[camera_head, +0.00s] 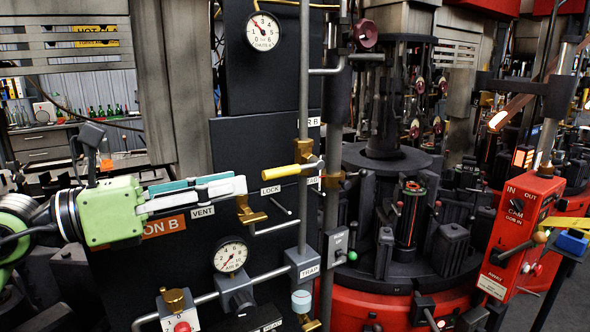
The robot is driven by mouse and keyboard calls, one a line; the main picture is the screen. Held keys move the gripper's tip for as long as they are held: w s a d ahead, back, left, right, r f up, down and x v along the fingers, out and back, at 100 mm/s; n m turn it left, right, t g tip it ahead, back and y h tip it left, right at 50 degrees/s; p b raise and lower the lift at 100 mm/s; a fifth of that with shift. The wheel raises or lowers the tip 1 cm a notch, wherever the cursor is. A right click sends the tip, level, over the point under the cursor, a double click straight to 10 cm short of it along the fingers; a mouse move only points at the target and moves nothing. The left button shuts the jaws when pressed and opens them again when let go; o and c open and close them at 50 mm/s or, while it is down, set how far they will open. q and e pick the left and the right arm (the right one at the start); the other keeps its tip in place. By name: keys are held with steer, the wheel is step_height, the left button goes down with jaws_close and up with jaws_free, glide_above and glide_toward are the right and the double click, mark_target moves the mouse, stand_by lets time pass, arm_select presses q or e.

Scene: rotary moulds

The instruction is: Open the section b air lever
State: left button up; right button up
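A lever with a yellow handle (283,171) lies nearly level, pointing left from a brass valve (304,152) on a vertical grey pipe. A partly hidden label ending in "R B" (313,122) is above it. My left gripper (240,184) reaches in from the left, with a green body and pale fingers with teal parts. Its fingertips are left of the yellow handle and appear apart from it. The fingers overlap in this view, so their gap cannot be judged. Nothing held is visible. My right gripper is not in view.
A second brass valve (251,214) shows just below my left fingertips. Gauges (231,255), pipes and a grey box (303,264) stand around the dark panel. An orange sign ending in "ON B" (163,226) is partly covered. A red-based rotary machine (385,305) and red control box (520,235) are right.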

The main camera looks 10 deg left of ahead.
mark_target(295, 169)
arm_select(q)
steer(key=d+p, duration=0.1)
steer(key=w+d+r+p, duration=0.1)
steer(key=d, duration=0.1)
steer(key=shift+w+r, duration=0.1)
steer(key=p+x, duration=0.1)
steer(key=x, duration=0.1)
steer(key=p+x, duration=0.1)
steer(key=x, duration=0.2)
steer(key=p+x, duration=0.1)
steer(key=x, duration=0.2)
steer(key=shift+w+a+f, duration=0.1)
steer(key=shift+a+f, duration=0.05)
steer(key=shift+f, duration=0.15)
steer(key=shift+w+d+f, duration=0.15)
steer(key=shift+w+d, duration=0.05)
steer(key=shift+d, duration=0.25)
jaws_close()
